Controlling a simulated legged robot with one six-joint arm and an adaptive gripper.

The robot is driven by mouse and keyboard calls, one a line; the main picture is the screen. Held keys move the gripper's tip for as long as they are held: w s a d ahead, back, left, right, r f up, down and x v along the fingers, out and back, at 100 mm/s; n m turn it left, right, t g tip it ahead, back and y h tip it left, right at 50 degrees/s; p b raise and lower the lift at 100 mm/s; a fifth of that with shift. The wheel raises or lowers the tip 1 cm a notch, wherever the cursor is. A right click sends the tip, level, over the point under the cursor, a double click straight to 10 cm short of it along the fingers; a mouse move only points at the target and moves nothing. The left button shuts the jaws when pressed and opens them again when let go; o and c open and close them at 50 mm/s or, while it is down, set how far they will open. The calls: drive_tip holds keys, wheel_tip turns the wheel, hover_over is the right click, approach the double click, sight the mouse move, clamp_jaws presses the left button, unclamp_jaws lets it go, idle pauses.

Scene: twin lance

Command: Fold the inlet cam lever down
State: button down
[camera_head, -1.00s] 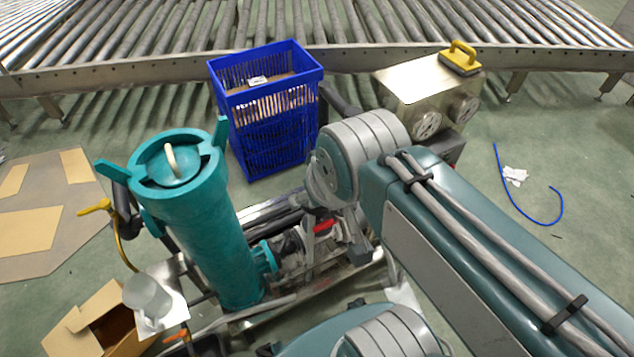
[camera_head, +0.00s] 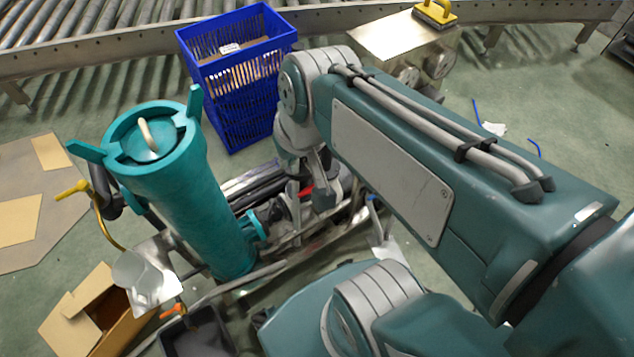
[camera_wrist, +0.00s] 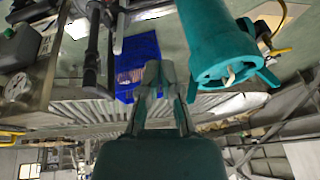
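The tall teal vessel (camera_head: 180,190) stands left of my arm, with two teal ears at its top and a cream handle (camera_head: 148,136) on its lid. In the wrist view the teal vessel (camera_wrist: 208,45) is right of my fingers. A teal side fitting (camera_head: 252,226) joins low pipework. A small red handle (camera_head: 305,191) shows in that pipework, close to my gripper (camera_head: 318,180). I cannot tell which part is the inlet cam lever; it may be hidden by my arm. In the wrist view my gripper (camera_wrist: 160,66) has its fingers together, with nothing visible between them.
A blue crate (camera_head: 235,95) stands behind the pipework. A metal box (camera_head: 395,45) with a yellow-handled item (camera_head: 435,13) on top is at back right. A roller conveyor (camera_head: 100,45) spans the back. An open cardboard box (camera_head: 90,315) and a grey bin (camera_head: 195,335) are at front left.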

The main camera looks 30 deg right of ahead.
drive_tip(key=w+d+f+m+t+y, duration=0.1)
drive_tip(key=w+d+f+m+y, duration=0.2)
drive_tip(key=w+f+m+y, duration=0.55)
drive_tip(key=w+d+f+m+t+y, duration=0.15)
drive_tip(key=w+f+m+y, duration=0.25)
drive_tip(key=w+f+m, duration=0.8)
drive_tip(key=s+d+f+m+t+h, duration=0.15)
drive_tip(key=d+f+m+t, duration=0.3)
drive_tip(key=f, duration=0.55)
drive_tip(key=s+d+f+m+t+h, duration=0.1)
drive_tip(key=d+f+m+t+h, duration=0.15)
drive_tip(key=d+f, duration=0.45)
drive_tip(key=s+d+f+m+t+h, duration=0.1)
drive_tip(key=s+f+m+h, duration=0.3)
drive_tip(key=f, duration=0.5)
drive_tip(key=s+d+f+m+t+h, duration=0.1)
drive_tip(key=s+f+m+t+h, duration=0.1)
drive_tip(key=s+f+m+h, duration=0.45)
drive_tip(key=w+n+y, duration=0.2)
drive_tip(key=w, duration=0.9)
drive_tip(key=shift+w+r+y, duration=0.3)
drive_tip(key=shift+w+r, duration=0.05)
drive_tip(key=shift+r, duration=0.1)
